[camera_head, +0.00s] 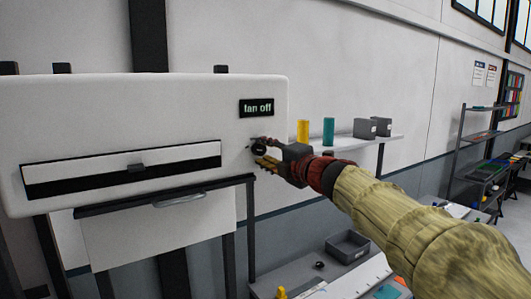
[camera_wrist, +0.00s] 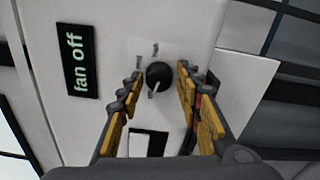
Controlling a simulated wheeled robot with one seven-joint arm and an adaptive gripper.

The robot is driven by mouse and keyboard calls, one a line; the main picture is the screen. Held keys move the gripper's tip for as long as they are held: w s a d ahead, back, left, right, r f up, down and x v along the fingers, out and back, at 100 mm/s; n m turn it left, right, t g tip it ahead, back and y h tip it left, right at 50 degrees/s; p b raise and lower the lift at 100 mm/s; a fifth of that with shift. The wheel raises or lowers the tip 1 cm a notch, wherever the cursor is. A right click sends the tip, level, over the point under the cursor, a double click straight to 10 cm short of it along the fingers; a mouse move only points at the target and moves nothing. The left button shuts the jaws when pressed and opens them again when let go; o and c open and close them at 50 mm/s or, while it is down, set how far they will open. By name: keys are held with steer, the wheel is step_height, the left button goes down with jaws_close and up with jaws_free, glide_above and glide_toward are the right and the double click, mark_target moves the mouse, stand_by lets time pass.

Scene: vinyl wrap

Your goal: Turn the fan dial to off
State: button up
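The fan dial (camera_wrist: 159,76) is a round black knob with a light pointer mark on the white machine's front (camera_head: 110,110). In the head view the dial (camera_head: 259,150) is partly hidden by my gripper (camera_head: 264,158). In the wrist view my gripper (camera_wrist: 158,78) is open, with one finger on each side of the dial. Gaps show between the fingers and the dial. A black sign reading "fan off" (camera_head: 256,108) is above the dial; it also shows in the wrist view (camera_wrist: 79,62).
A wall shelf (camera_head: 385,142) behind my gripper holds a yellow cylinder (camera_head: 303,131), a teal cylinder (camera_head: 328,131) and grey bins (camera_head: 371,127). Below is a bench with a grey tray (camera_head: 347,247). A slot with a dark lower strip (camera_head: 120,175) runs across the machine.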

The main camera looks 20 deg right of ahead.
steer(key=shift+o, duration=1.1)
steer(key=v, duration=1.2)
steer(key=shift+r, duration=0.1)
